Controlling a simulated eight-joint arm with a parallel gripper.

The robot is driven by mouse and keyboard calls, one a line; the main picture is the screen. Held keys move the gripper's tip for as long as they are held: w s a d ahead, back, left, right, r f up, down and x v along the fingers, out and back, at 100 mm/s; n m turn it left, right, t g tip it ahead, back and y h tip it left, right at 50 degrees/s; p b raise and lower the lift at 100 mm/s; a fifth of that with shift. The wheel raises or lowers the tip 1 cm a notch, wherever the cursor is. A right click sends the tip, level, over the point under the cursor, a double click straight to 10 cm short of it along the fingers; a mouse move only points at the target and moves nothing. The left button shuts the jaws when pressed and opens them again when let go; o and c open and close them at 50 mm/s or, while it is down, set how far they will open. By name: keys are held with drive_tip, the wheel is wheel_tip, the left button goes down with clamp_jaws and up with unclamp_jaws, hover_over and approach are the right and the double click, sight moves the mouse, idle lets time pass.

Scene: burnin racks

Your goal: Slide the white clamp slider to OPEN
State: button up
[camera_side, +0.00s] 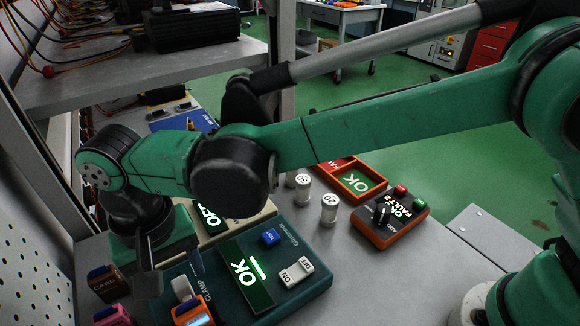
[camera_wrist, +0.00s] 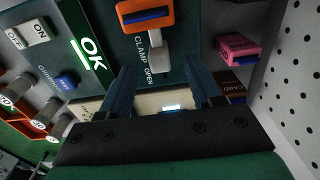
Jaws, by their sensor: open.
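The white clamp slider (camera_wrist: 160,60) sits on the teal panel (camera_wrist: 193,15) in the wrist view, beside the words CLAMP and OPEN. Its lower end is close to the word OPEN; its exact stop is hard to tell. An orange block with a blue insert (camera_wrist: 147,17) adjoins its other end. In the side view the white slider (camera_side: 182,288) is at the panel's near left, partly behind the orange block (camera_side: 192,316). My gripper (camera_wrist: 160,88) is open, one blue-grey finger on each side of the OPEN end. In the side view my gripper (camera_side: 171,266) is above the panel; contact is unclear.
The teal panel also carries a green OK display (camera_side: 246,276), a white ON/OFF rocker (camera_side: 295,272) and a blue button (camera_side: 270,237). Pink (camera_side: 113,315) and brown (camera_side: 107,283) blocks stand at the left. A beige panel (camera_side: 262,212) lies behind. A perforated wall (camera_side: 30,275) borders the left.

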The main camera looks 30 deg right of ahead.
sight(180, 283)
drive_tip(key=shift+f, duration=1.6)
clamp_jaws()
